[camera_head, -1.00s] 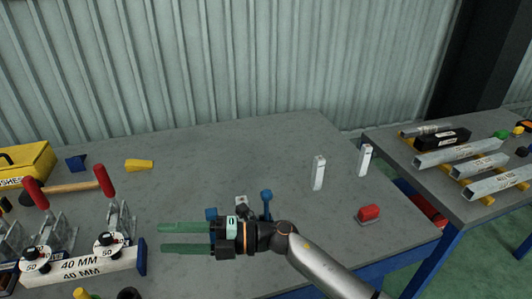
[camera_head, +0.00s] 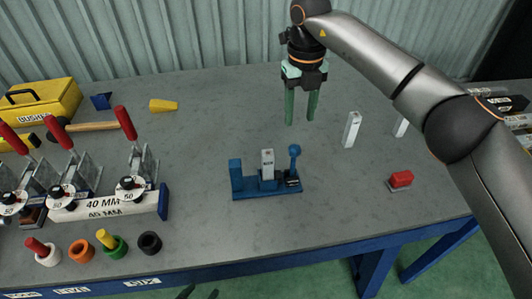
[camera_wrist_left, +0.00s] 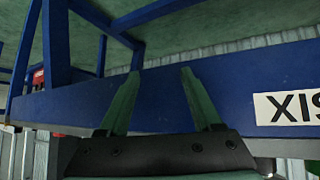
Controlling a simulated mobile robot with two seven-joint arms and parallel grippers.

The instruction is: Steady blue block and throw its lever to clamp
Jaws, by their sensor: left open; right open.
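The blue block (camera_head: 238,180) is a fixture on the grey table, with a raised end at its left. A pale grey piece (camera_head: 267,161) stands upright in its middle. Its lever (camera_head: 294,153), tipped with a blue ball, stands upright at the right end. My right gripper (camera_head: 300,112) is open and empty, pointing down behind and above the block, apart from it. My left gripper (camera_head: 199,293) shows only as dark fingertips at the bottom edge, in front of the table. In the left wrist view, its green fingers (camera_wrist_left: 158,92) are spread and empty before the table's blue edge.
Toggle clamps with red handles stand on a 40 MM bar (camera_head: 110,205) at left. Several coloured bushes (camera_head: 115,248) sit along the front edge. White posts (camera_head: 352,130) and a red piece (camera_head: 401,180) stand at right. Table around the blue block is clear.

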